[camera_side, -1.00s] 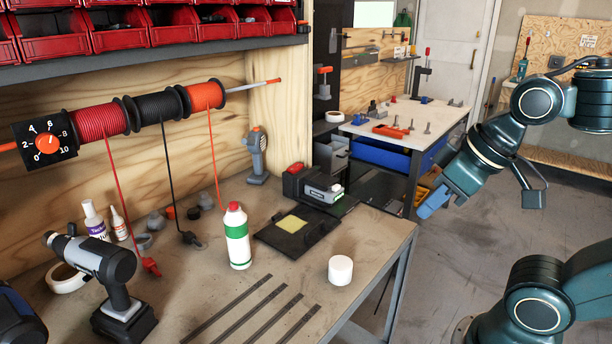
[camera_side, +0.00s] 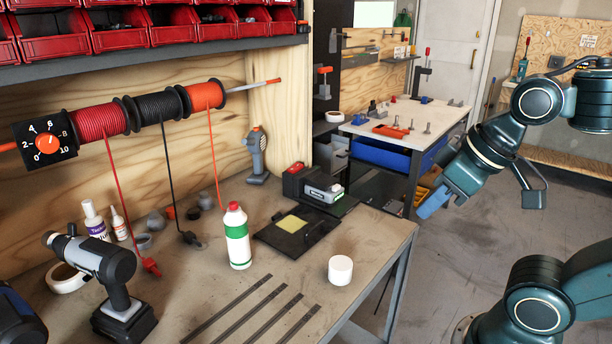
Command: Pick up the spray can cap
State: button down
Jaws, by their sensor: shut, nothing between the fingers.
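A white, short round cap (camera_side: 340,270) stands on the near right part of the workbench (camera_side: 375,245), close to its right edge. I take it for the spray can cap. My gripper (camera_side: 428,208) has blue fingertips and hangs in the air to the right of the bench, above and to the right of the cap and well apart from it. Its fingers are shut with nothing between them.
A white bottle with a green label and red top (camera_side: 237,236) stands left of the cap. Behind lie a black tray with a yellow pad (camera_side: 291,224) and a boxy device (camera_side: 322,188). A drill (camera_side: 105,275) stands front left. Metal strips (camera_side: 262,312) lie in front.

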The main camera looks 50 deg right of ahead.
jog(key=c, duration=0.5)
grip_release()
jog(key=n+g+y, duration=0.1)
jog(key=n+g, duration=0.5)
jog(key=n, duration=1.2)
send_over(341, 263)
jog(key=d, duration=0.2)
notch_tip(341, 263, down, 14)
jog(key=f, duration=0.1)
jog(key=shift+a+r, duration=0.15)
jog(key=shift+r, duration=0.1)
jog(key=shift+f, duration=0.1)
jog(key=shift+a+f, duration=0.2)
jog(key=shift+f, duration=1.2)
jog(key=shift+a+f, duration=0.15)
jog(key=shift+f, duration=1.25)
jog(key=shift+a+f, duration=0.2)
jog(key=shift+f, duration=1.2)
jog(key=shift+f, duration=0.1)
